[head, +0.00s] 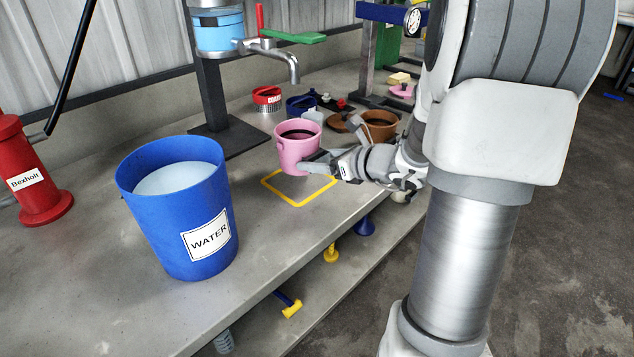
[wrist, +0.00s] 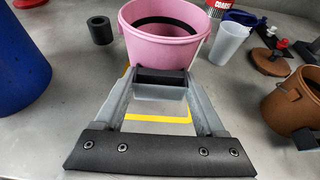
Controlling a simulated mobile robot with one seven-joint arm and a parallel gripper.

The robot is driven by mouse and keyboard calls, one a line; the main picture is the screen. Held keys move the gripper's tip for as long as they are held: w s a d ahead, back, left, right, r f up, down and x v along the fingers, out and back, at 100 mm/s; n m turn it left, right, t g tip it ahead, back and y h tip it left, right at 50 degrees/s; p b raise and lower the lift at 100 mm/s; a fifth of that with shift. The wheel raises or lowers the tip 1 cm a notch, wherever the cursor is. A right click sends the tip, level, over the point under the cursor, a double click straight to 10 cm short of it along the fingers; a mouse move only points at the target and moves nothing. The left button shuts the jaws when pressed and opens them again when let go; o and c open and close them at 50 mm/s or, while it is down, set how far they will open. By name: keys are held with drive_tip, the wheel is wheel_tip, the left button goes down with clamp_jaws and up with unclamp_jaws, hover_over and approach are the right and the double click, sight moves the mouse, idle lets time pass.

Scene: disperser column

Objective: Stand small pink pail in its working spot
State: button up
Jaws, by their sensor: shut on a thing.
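The small pink pail (head: 296,152) is upright over the rear part of a yellow square outline (head: 300,204) on the bench. My gripper (head: 318,163) reaches it from the right and is shut on its near side. In the wrist view the pail (wrist: 160,48) sits at the far end of the fingers (wrist: 160,76), with a dark band inside its mouth. Parts of the yellow outline (wrist: 158,118) show between and beside the fingers. I cannot tell whether the pail's base touches the bench.
A blue WATER bucket (head: 180,215) stands to the left. A tap (head: 285,55) on a dark post is behind the pail. A brown pail (head: 379,124), a red-lidded can (head: 267,98) and a clear cup (wrist: 230,44) stand nearby. The bench's front edge is close to the outline.

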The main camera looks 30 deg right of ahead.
drive_tip(key=shift+s+a+f, duration=0.1)
drive_tip(key=shift+a+f, duration=0.05)
drive_tip(key=shift+a, duration=0.05)
drive_tip(key=shift+f+b, duration=1)
drive_tip(key=shift+f, duration=0.9)
drive_tip(key=shift+f, duration=0.2)
drive_tip(key=o, duration=1.4)
drive_tip(key=shift+c, duration=0.2)
